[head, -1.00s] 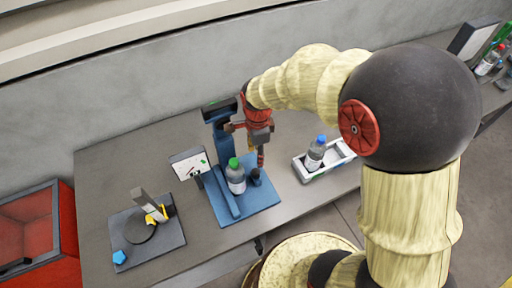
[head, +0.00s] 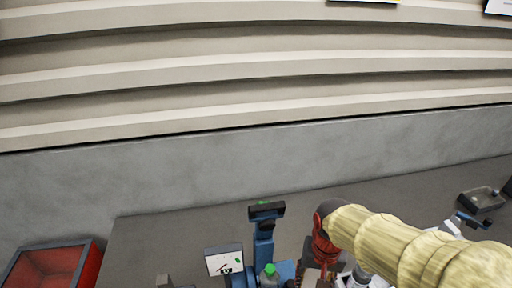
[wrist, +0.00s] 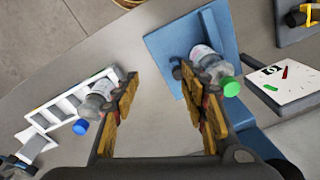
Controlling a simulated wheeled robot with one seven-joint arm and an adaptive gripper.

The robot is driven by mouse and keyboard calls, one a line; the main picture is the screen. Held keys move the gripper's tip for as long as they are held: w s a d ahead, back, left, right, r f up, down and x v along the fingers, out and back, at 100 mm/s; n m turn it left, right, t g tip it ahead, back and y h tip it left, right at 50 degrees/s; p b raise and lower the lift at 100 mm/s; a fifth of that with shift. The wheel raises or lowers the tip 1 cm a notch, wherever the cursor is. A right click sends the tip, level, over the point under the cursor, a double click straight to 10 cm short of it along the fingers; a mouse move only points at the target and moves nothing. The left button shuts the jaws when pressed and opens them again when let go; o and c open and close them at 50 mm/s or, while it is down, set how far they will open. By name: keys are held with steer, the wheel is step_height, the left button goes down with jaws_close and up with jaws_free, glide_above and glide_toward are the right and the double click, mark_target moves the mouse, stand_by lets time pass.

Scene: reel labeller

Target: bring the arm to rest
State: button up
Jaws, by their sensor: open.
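My gripper (wrist: 165,115) is open in the wrist view, with only bare grey bench between its fingers. In the head view my arm enters from the right and its red wrist part hangs at the bottom; the fingertips are not clear there. The blue labeller (head: 264,240) stands left of my wrist. A green-capped bottle (head: 269,275) is on it, and this bottle (wrist: 206,57) also shows behind the right finger in the wrist view. A blue-capped bottle (wrist: 99,100) lies across the view behind the left finger, at the white tray (wrist: 65,108).
The grey bench (head: 150,235) runs along a wall. A red bin (head: 50,268) is at the far left, and a grey tray (head: 482,199) is at the far right. The space above the bench at left looks clear.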

steer(key=s+d+r+n+t+b, duration=0.2)
steer(key=s+d+r+t+b, duration=0.2)
steer(key=s+r, duration=0.3)
steer(key=shift+r+n+t+b, duration=0.3)
steer(key=shift+r+t+b, duration=0.2)
steer(key=shift+b, duration=0.15)
stand_by(1.4)
